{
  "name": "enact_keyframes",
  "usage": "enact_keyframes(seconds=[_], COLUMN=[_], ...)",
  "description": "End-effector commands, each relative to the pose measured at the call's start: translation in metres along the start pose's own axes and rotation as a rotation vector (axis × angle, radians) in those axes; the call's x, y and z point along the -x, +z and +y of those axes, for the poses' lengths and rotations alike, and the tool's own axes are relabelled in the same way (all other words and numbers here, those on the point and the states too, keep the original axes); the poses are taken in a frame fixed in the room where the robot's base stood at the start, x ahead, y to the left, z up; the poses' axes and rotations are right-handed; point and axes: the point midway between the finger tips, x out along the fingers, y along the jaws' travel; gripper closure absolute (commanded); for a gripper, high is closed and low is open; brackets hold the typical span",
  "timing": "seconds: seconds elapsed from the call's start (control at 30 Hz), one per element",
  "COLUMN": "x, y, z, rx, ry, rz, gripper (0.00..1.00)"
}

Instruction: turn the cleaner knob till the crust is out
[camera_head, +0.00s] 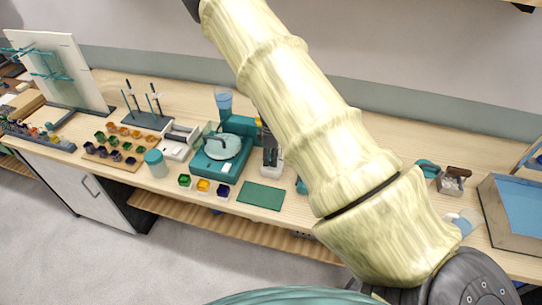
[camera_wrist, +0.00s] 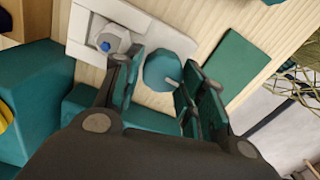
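In the wrist view a teal many-sided knob (camera_wrist: 160,68) with a small pale peg shows between the fingertips of my gripper (camera_wrist: 163,62). The fingers stand apart on either side of it, with a visible gap at least on the left; I cannot tell whether the right finger touches it. A white block (camera_wrist: 78,38) beside it carries a grey nut-like fitting with a blue centre (camera_wrist: 105,45). In the head view my gripper (camera_head: 269,158) points down at a small white unit (camera_head: 271,171) on the bench, partly hidden by my gripper. I cannot make out the crust.
Small colour pots (camera_head: 203,185) line the bench's front edge. A blue-lined tray (camera_head: 490,222) is far right.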

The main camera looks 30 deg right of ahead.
Motion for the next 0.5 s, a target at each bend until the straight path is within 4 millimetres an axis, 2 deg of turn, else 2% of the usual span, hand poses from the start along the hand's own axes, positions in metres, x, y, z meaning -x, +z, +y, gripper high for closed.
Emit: enact_keyframes(seconds=[0.03,0.1,0.5], x=[0.0000,0.0003,0.0023], y=[0.0000,0.0002,0.0030], z=[0.0011,0.0015,0.0029], rx=[-0.001,-0.001,-0.004], ry=[0.003,0.004,0.007], rz=[0.000,0.000,-0.001], gripper=[0.76,0.86,0.86])
